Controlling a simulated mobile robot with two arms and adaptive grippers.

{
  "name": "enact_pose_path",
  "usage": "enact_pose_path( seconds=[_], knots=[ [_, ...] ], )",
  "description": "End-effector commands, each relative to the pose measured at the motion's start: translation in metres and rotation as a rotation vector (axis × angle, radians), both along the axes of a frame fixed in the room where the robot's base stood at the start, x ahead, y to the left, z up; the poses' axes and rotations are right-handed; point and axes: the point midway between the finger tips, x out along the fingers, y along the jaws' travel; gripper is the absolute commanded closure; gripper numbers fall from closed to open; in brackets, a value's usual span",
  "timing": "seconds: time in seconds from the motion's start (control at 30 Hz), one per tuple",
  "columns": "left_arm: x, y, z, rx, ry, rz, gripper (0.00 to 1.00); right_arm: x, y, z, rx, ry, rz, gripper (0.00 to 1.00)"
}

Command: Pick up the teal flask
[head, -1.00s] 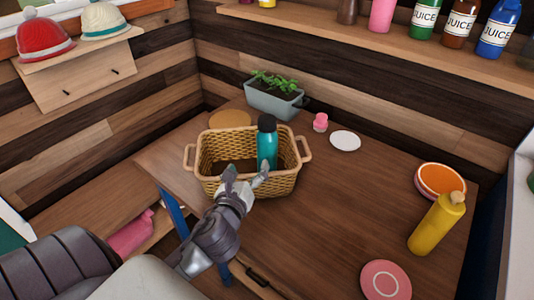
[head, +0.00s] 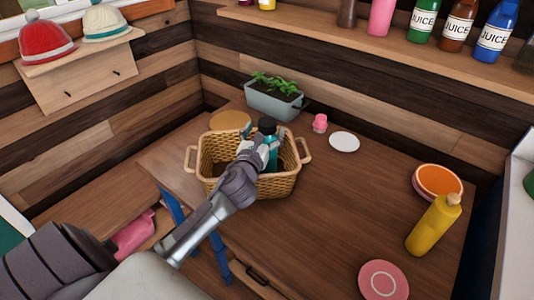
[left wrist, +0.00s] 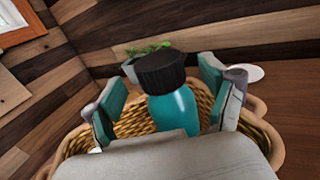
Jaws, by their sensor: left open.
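The teal flask (head: 273,158) with a black cap stands upright in the wicker basket (head: 212,165) on the wooden table. In the head view my left gripper (head: 262,146) is over the basket and hides part of the flask. In the left wrist view the flask (left wrist: 174,106) is between the two spread fingers of my left gripper (left wrist: 165,90), with its cap at fingertip height. The fingers are open, and a gap shows on the flask's left side. The flask's lower part is hidden by the gripper body. My right gripper is not in view.
A grey planter (head: 274,103) stands behind the basket, with a pink small item (head: 320,123) and a white plate (head: 344,142) to its right. A yellow bottle (head: 434,226), an orange plate (head: 438,180) and a pink plate (head: 383,280) are further right. The table's middle is clear.

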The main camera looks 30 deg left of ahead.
Motion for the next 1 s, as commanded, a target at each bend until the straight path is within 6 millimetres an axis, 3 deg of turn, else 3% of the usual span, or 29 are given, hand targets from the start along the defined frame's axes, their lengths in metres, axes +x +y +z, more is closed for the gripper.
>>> enact_pose_path(
  seconds=[0.2,0.47,0.9,1.0],
  knots=[
    [0.025,0.008,0.003,-0.001,0.000,0.001,0.16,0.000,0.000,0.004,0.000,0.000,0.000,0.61],
    [0.026,0.008,0.002,0.000,0.001,0.000,0.18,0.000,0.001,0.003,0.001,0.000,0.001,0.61],
    [0.026,0.008,0.002,0.000,0.000,0.000,0.91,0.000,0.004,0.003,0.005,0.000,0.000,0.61],
    [0.026,0.008,0.002,0.000,0.000,0.000,1.00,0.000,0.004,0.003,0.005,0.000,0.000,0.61]
  ],
)
